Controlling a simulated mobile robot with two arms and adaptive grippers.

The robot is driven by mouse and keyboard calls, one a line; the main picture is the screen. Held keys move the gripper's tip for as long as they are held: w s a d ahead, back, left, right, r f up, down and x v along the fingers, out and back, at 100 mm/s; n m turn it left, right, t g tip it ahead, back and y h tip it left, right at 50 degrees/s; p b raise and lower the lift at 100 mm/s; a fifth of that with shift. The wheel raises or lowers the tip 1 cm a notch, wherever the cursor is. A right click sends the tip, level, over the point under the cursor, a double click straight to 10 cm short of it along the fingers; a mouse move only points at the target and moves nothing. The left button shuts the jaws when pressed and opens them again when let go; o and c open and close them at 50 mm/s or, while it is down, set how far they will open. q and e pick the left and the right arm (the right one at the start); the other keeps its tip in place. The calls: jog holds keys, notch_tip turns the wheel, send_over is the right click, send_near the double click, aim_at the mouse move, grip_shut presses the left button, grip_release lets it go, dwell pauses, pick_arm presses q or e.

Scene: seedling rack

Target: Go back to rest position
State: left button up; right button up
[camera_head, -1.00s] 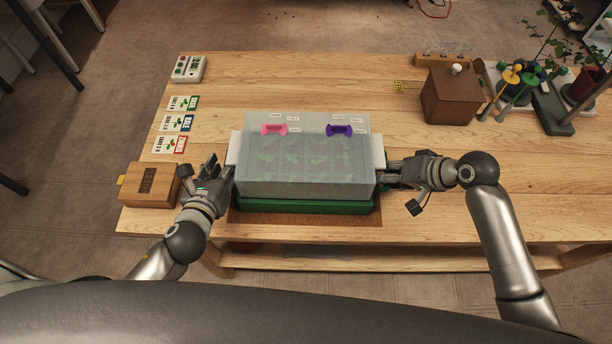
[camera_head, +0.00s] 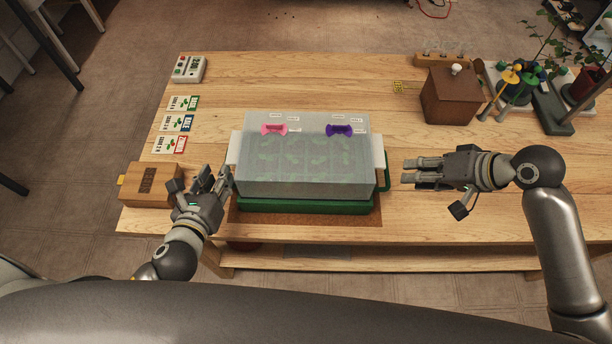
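My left gripper (camera_head: 215,180) is just left of the covered seedling tray, with its fingers apart and nothing between them. My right gripper (camera_head: 410,171) is to the right of the tray, clear of it, with its fingers apart and empty. A translucent cover (camera_head: 305,185) with a pink clip (camera_head: 274,130) and a purple clip (camera_head: 339,130) on top sits over the green tray (camera_head: 300,207). Green seedlings show faintly through the cover.
A wooden box (camera_head: 150,186) stands close to my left gripper. Seedling cards (camera_head: 178,123) and a white timer (camera_head: 188,69) lie at the left. A brown box (camera_head: 450,97) and potted tools stand at the back right. The right front tabletop (camera_head: 520,200) is clear.

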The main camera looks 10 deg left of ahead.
jog(key=shift+v, duration=1.1)
